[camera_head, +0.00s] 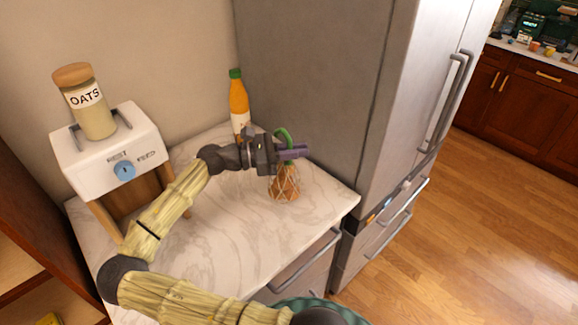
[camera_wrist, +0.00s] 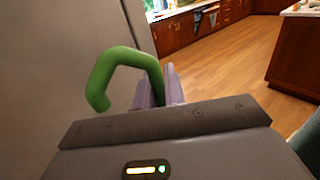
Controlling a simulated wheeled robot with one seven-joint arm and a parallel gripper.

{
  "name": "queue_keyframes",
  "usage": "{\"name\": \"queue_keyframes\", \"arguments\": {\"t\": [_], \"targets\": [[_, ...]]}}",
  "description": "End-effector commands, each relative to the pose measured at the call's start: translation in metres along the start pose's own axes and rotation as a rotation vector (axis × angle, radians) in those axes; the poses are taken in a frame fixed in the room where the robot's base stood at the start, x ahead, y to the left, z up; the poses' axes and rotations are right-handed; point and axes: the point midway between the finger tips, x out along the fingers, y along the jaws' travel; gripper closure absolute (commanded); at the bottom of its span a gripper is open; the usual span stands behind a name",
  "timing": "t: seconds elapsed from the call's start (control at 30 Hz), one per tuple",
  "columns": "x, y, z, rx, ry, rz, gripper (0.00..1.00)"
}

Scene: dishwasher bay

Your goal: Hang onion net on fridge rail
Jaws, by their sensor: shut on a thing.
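The onion net (camera_head: 284,186), orange-brown onions in pale mesh, hangs below my gripper (camera_head: 304,151) over the worktop. I cannot tell whether its bottom touches the worktop. Its green hook (camera_head: 283,134) curves up above the gripper; it also shows large in the wrist view (camera_wrist: 125,56). My gripper's purple fingers (camera_wrist: 158,88) are shut on the hook's stem, and the hook's open end points left in the wrist view. The grey fridge (camera_head: 312,75) stands just beyond, with long bar handles (camera_head: 445,105) on its front. I cannot tell which bar is the rail.
A marble worktop (camera_head: 225,245) lies under my arm. An orange bottle (camera_head: 239,103) stands at the back by the fridge. A white box with a blue knob (camera_head: 108,150) carries an OATS jar (camera_head: 88,105). Open wooden floor (camera_head: 470,220) lies right of the fridge.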

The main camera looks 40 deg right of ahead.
Motion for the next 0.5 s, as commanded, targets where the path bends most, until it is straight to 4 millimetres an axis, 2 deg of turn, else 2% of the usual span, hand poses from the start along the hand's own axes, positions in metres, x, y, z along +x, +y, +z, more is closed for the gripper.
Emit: {"name": "queue_keyframes", "arguments": {"t": [0.17,0.5], "targets": [[0.000,0.000,-0.013,0.001,-0.003,0.001,1.00],[0.000,0.000,-0.016,0.001,-0.002,0.001,1.00]]}}
